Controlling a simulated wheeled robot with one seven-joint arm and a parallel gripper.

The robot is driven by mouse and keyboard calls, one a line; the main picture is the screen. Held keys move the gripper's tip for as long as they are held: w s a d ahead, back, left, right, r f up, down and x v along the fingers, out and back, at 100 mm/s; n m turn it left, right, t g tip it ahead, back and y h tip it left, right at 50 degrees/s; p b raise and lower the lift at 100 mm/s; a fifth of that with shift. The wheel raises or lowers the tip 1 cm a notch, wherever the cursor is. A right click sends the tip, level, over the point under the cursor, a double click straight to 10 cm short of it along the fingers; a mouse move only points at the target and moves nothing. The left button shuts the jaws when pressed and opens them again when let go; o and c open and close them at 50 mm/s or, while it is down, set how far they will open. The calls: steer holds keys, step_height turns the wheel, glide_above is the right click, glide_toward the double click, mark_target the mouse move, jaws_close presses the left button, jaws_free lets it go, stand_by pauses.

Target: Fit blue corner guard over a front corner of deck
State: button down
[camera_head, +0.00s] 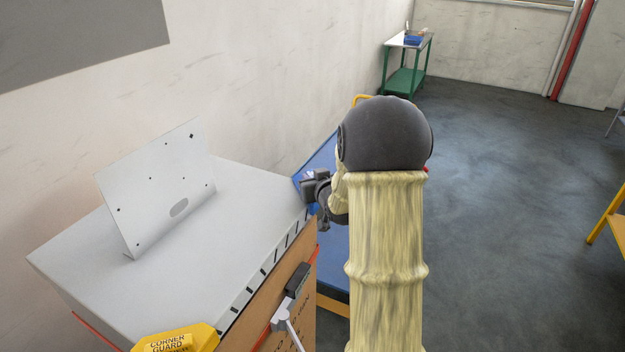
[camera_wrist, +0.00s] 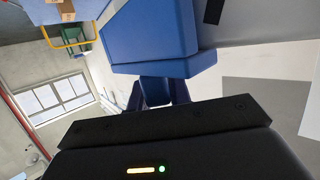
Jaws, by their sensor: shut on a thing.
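The blue corner guard (camera_wrist: 150,38) fills the upper middle of the wrist view. My gripper (camera_wrist: 158,92) is shut on its near edge. In the head view my gripper (camera_head: 318,190) is at the right end of the deck (camera_head: 245,190), by a front corner, and mostly hides the guard. The deck is a flat grey top with black marks along its front edge. Its grey surface (camera_wrist: 265,28) also shows right beside the guard in the wrist view. I cannot tell whether the guard is seated on the corner or only against it.
A yellow corner guard (camera_head: 178,340) is at the deck's near corner. A white perforated plate (camera_head: 158,190) stands on the deck. A black clamp-like handle (camera_head: 297,282) is on the brown front. A blue-topped cart (camera_head: 335,262) stands close behind my gripper. Open floor lies right.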

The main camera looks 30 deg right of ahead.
steer(key=shift+f, duration=0.1)
steer(key=c, duration=1.2)
jaws_free()
steer(key=b+v, duration=0.3)
steer(key=v, duration=1.4)
steer(key=shift+s, duration=0.2)
